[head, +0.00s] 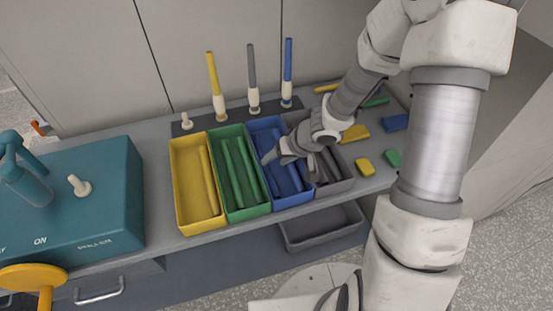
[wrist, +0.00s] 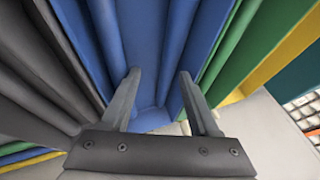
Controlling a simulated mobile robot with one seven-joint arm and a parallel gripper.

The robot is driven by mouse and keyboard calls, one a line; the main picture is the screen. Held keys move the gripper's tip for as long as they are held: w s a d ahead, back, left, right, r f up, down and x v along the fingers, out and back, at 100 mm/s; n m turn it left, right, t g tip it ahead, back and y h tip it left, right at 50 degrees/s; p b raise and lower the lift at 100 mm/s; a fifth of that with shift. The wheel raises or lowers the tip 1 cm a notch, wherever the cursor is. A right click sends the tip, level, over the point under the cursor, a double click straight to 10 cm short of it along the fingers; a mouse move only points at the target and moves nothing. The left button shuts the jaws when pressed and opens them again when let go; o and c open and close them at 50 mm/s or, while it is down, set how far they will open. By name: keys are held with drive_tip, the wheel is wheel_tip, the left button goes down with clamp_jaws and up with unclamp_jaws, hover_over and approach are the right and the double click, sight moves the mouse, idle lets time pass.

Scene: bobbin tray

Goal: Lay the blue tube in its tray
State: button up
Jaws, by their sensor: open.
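The blue tray (head: 293,203) stands between the green tray and the grey tray. Blue tubes lie lengthwise in it, one (head: 294,177) to the right of the gripper in the head view. Another blue tube (head: 288,60) stands upright on a post at the back. My gripper (head: 272,158) is open over the blue tray. In the wrist view its two fingers (wrist: 160,95) are apart with nothing gripped between them.
The yellow tray (head: 181,225) and green tray (head: 245,213) stand left, the grey tray (head: 338,187) right; all hold tubes. Yellow (head: 213,75) and grey (head: 252,65) tubes stand on posts behind. A teal machine (head: 110,205) is at left. Coloured blocks (head: 365,167) lie right.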

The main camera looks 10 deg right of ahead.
drive_tip(key=p+v, duration=2.1)
drive_tip(key=v, duration=0.4)
drive_tip(key=shift+d, duration=0.15)
drive_tip(key=shift+r, duration=0.1)
idle(0.8)
